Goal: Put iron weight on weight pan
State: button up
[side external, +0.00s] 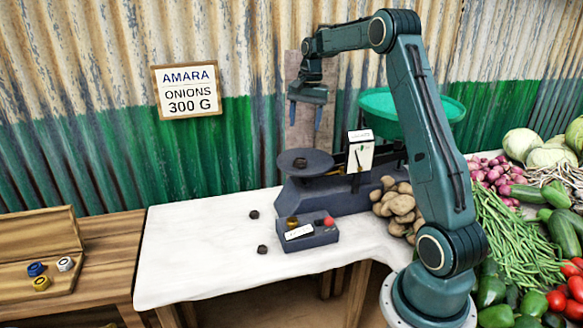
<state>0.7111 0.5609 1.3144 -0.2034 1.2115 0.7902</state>
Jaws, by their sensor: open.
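The balance scale (325,193) stands at the back of the white-covered table. Its dark round weight pan (321,159) is on the left side, and a small dark weight (299,162) rests on it. Two more small dark weights, which look like iron weights, lie on the white cloth: one (254,214) left of the scale and one (262,249) nearer the front edge. My gripper (304,124) points down above the weight pan, well clear of it. Its two fingers are apart with nothing between them.
A green goods pan (385,104) sits on the scale's right, partly behind my arm. A grey box (306,237) with a red knob stands in front. Potatoes (398,208) and vegetables crowd the right. A wooden case (40,240) with coloured weights is at left. The cloth's left is clear.

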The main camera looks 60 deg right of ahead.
dwell(0.3)
jog(key=s+a+r+n+t, duration=0.1)
jog(key=s+a+r+n, duration=0.15)
jog(key=a, duration=0.45)
jog(key=s+a+r+n, duration=0.2)
jog(key=s+a+r, duration=0.15)
jog(key=a, duration=0.45)
jog(key=s+a+r+n+t, duration=0.1)
jog(key=s+a+r+n, duration=0.2)
jog(key=a, duration=0.4)
jog(key=s+a+f+n+t, duration=0.2)
jog(key=s+a+n, duration=0.5)
jog(key=s+a, duration=0.4)
jog(key=s+f, duration=0.1)
jog(key=s, duration=0.3)
jog(key=shift+s+f+t, duration=0.25)
jog(key=shift+f+t, duration=0.05)
